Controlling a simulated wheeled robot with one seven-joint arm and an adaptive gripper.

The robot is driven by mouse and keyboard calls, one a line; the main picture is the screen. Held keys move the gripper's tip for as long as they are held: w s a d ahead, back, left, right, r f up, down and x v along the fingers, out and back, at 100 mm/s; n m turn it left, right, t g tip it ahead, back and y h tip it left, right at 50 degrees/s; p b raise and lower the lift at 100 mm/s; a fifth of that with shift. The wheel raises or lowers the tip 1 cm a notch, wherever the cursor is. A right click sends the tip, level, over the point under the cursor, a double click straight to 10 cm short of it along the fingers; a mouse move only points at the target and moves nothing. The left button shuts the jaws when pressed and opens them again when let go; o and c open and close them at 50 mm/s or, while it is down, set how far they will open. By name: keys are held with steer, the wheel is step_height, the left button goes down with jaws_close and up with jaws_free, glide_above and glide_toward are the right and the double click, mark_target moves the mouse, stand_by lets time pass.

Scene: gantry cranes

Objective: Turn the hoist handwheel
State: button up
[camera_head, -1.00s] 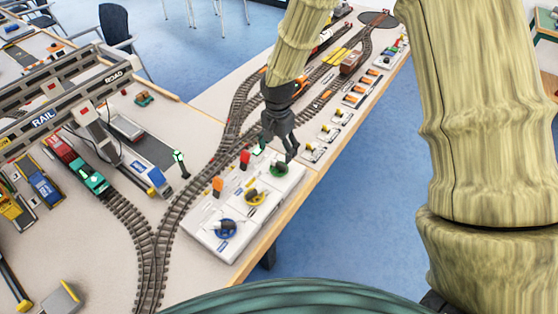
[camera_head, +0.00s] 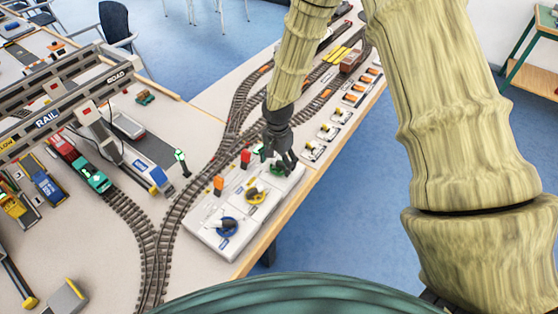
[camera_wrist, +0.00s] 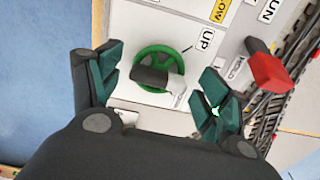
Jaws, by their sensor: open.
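A green handwheel (camera_wrist: 145,62) with a dark hub and crossbar sits on a white panel in the wrist view, beside a label reading UP. In the head view the green handwheel (camera_head: 276,169) is partly hidden by my gripper (camera_head: 284,163), at the far end of the control box (camera_head: 211,243). My gripper (camera_wrist: 161,64) is open. Its green-padded fingers are on either side of the wheel in the wrist view, with nothing between them gripped. Contact with the wheel cannot be told. The yellow handwheel (camera_head: 257,195) and blue handwheel (camera_head: 226,227) are nearer on the same box.
A red lever (camera_wrist: 270,72) stands right of the wheel; an orange lever (camera_head: 218,184) is also on the box. Curved track (camera_head: 165,225) runs along the box's left. The table's wooden edge (camera_head: 262,241) is to the right. A gantry (camera_head: 45,120) stands at left.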

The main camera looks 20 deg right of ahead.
steer(key=c, duration=1)
steer(key=shift+n, duration=0.3)
steer(key=n, duration=0.4)
steer(key=shift+d, duration=0.1)
steer(key=n, duration=0.5)
steer(key=shift+d+n+p, duration=0.1)
steer(key=shift+n+p, duration=0.2)
steer(key=o, duration=1)
steer(key=shift+s, duration=0.1)
